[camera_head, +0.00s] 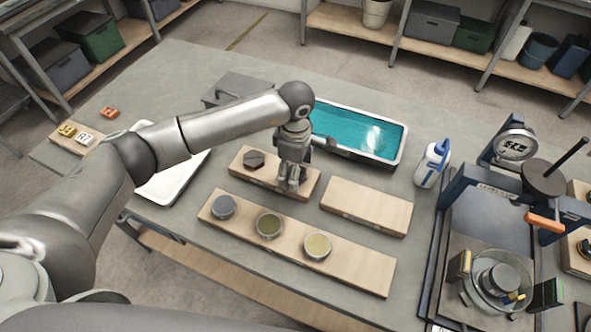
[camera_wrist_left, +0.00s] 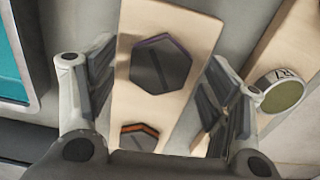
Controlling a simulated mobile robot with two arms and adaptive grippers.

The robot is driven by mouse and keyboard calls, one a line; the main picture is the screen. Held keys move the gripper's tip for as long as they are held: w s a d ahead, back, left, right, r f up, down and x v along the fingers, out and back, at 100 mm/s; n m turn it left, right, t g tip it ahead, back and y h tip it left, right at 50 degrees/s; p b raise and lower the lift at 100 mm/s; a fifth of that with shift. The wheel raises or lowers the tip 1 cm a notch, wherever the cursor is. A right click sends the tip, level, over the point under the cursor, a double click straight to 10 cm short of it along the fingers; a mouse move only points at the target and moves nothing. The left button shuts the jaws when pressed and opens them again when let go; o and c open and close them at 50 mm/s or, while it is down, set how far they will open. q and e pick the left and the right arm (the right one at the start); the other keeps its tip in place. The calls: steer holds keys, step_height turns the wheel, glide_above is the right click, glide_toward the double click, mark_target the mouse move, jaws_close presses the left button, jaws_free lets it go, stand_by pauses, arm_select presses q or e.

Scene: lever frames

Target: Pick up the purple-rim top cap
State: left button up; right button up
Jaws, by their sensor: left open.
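The purple-rim top cap (camera_wrist_left: 161,63) is a dark hexagonal cap with a thin purple edge, lying on a light wooden board (camera_wrist_left: 192,22). In the left wrist view it sits between the spread fingers of my left gripper (camera_wrist_left: 157,80), not gripped. In the head view my left gripper (camera_head: 290,184) points down over the right part of that board (camera_head: 246,176) and hides this cap. A second hexagonal cap with an orange rim (camera_wrist_left: 140,136) lies on the same board; it appears in the head view as the dark cap (camera_head: 254,158) left of the gripper. My right gripper is not in view.
A front board (camera_head: 352,273) holds several round discs. An empty board (camera_head: 367,206) lies to the right. A teal-filled tray (camera_head: 372,135) is behind, a white tray (camera_head: 172,180) left. A bottle (camera_head: 431,166) and a lever press (camera_head: 488,205) stand right.

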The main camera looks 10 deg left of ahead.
arm_select(q)
steer(key=shift+f, duration=0.15)
steer(key=c, duration=1.3)
